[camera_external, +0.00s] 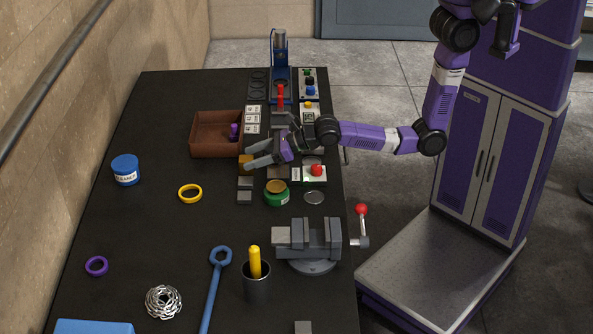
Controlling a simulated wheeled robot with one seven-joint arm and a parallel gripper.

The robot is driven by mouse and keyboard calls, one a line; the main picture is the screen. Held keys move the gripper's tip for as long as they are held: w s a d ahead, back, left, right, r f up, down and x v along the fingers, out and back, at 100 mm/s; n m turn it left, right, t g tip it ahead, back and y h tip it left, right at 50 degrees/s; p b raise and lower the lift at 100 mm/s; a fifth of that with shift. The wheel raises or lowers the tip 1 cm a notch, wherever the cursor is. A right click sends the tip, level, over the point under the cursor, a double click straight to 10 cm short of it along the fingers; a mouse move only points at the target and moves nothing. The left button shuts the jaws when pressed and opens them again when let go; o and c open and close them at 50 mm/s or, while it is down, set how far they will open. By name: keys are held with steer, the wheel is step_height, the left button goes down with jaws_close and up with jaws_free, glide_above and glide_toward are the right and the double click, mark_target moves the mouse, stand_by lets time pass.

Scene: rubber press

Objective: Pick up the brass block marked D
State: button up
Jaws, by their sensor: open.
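A small brass-coloured block (243,159) stands on the black table, just right of the brown tray. No letter on it can be read at this size, so I cannot tell whether it is marked D. My gripper (248,157) reaches in from the right with its two fingers spread. The fingertips are at the block and cover part of it. I cannot tell from this view whether they touch it or are above it.
The brown tray (194,151) holds a purple piece (234,132). Grey blocks (245,197), a green tin (276,198) and a red-button box (316,171) are near my gripper. A vise (308,240) stands nearer the front. The table's left middle is mostly clear.

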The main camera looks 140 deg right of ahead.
jaws_close()
steer(key=shift+r, duration=0.1)
stand_by(0.4)
